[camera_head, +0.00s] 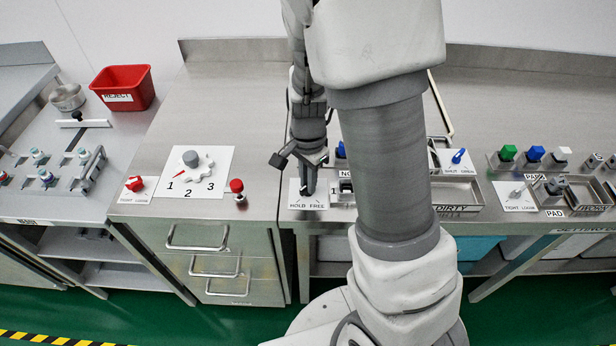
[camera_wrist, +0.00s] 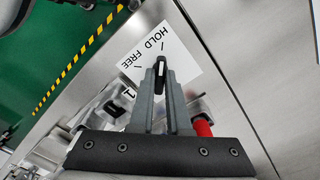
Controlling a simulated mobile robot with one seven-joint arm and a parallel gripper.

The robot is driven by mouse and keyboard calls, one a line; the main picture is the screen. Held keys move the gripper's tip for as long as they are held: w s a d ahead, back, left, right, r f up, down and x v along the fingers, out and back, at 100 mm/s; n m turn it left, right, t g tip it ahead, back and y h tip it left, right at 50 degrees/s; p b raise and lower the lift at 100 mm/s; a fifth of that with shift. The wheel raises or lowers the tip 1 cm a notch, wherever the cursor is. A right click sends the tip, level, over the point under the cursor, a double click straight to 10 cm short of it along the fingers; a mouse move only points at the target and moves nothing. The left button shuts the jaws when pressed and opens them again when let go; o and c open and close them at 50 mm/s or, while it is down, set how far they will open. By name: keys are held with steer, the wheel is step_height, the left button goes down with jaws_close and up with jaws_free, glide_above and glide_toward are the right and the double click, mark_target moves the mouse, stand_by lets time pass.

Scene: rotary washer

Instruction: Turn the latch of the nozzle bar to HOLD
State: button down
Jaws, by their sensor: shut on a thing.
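The latch (camera_wrist: 161,65) is a small black lever with a white line, on a white plate (camera_wrist: 187,62) marked HOLD and FREE. My gripper (camera_wrist: 161,78) is shut on the latch, with a grey finger on each side. In the wrist view the white line points up, towards the side with the words; I cannot tell which mark it meets. In the head view my gripper (camera_head: 308,190) stands over the HOLD FREE plate (camera_head: 294,203), and its fingers hide the latch. The nozzle bar cannot be made out clearly.
A red part (camera_wrist: 203,128) stands close beside my fingers. Left of the plate are a red knob (camera_head: 237,187) and a dial plate (camera_head: 198,160) numbered 1 to 3. A DIRTY tray (camera_head: 455,209) lies right of my arm, which hides the middle of the bench.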

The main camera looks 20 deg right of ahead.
stand_by(0.4)
steer(key=c, duration=0.9)
jaws_free()
step_height(320, 180, up, 18)
steer(key=p, duration=0.3)
steer(key=shift+f, duration=0.25)
steer(key=s+r+n+t, duration=0.2)
steer(key=s+r+n, duration=0.1)
steer(key=s+n, duration=0.1)
steer(key=s+r+n+t, duration=0.1)
steer(key=s+r+n, duration=0.2)
steer(key=s+n, duration=0.1)
steer(key=s+r+n+t, duration=0.2)
steer(key=s+r+n, duration=0.2)
steer(key=s, duration=0.2)
steer(key=shift+s+n+t, duration=0.15)
steer(key=shift+n+t, duration=0.15)
